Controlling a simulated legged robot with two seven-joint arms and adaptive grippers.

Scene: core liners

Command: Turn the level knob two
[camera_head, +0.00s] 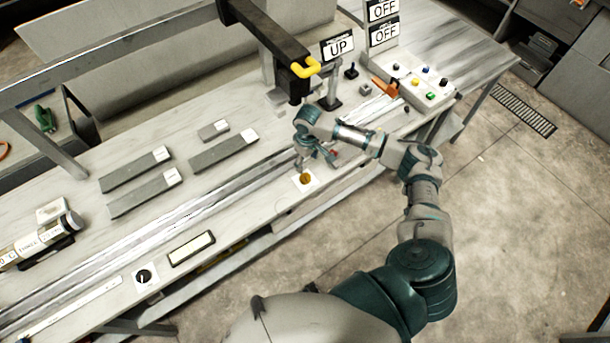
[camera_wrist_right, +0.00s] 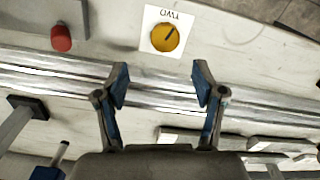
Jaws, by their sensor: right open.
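The level knob two is a round orange-yellow knob (camera_head: 305,178) on a white square plate, at the front edge of the bench. In the right wrist view the knob (camera_wrist_right: 165,37) shows on its plate marked "TWO", with a dark pointer line aimed to the upper right. My right gripper (camera_head: 315,160) is just above and behind the knob in the head view. In the right wrist view its two blue-tipped fingers (camera_wrist_right: 160,88) are apart with nothing between them, over the metal rails, and the knob lies beyond the tips. My left gripper is not in view.
A black knob (camera_head: 144,277) on a white plate sits at the front left. Grey bars (camera_head: 145,190) lie behind the metal rails. A red button (camera_wrist_right: 61,38) is beside the knob. A control box (camera_head: 425,88) with coloured buttons and an "UP" sign (camera_head: 339,47) stand to the right.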

